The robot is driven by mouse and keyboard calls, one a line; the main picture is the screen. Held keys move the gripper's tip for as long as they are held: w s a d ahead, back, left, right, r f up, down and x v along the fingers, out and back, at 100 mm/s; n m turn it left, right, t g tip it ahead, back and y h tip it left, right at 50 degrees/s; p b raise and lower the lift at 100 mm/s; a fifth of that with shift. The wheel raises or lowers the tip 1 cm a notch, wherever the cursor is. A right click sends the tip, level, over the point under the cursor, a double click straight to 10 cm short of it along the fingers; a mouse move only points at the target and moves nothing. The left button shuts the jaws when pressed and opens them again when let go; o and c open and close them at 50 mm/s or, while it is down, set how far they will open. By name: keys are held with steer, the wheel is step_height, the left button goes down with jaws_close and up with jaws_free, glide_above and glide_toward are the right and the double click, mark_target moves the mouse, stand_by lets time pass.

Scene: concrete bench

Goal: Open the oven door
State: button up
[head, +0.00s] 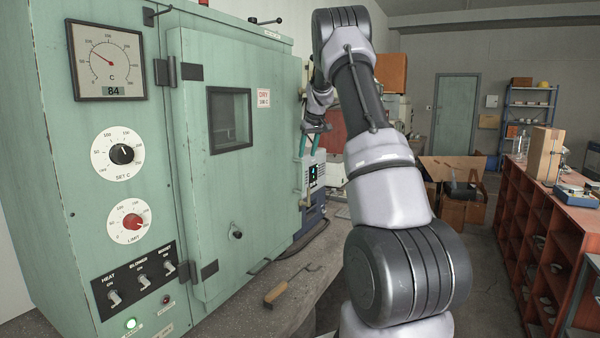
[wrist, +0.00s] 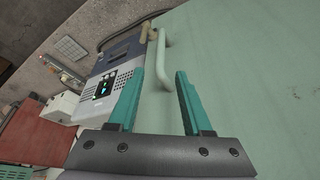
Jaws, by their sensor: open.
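The oven (head: 70,190) is a large pale green cabinet at the left of the head view. Its door (head: 270,200), with a small dark-framed window, appears shut, with hinges on its left side. In the wrist view the door face (wrist: 245,70) fills the right side. A pale bar handle (wrist: 159,58) stands off the door near its edge. My gripper (head: 311,142) is at the door's right edge in the head view. In the wrist view my gripper (wrist: 153,78) is open, with its teal fingers apart and the handle showing between and beyond the tips; contact cannot be told.
A grey-blue device with a lit display (wrist: 103,88) stands beside the oven. A wooden-handled tool (head: 277,292) lies on the concrete bench (head: 235,320) below the door. An orange-red shelf unit (head: 530,240) stands at the right, with open floor before it.

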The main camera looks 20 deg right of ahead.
glide_above(303, 188)
steer(key=f, duration=0.6)
steer(key=w+f, duration=0.1)
steer(key=f, duration=0.2)
steer(key=shift+d+f, duration=0.1)
steer(key=shift+f, duration=0.15)
jaws_close()
steer(key=shift+s, duration=0.1)
stand_by(0.8)
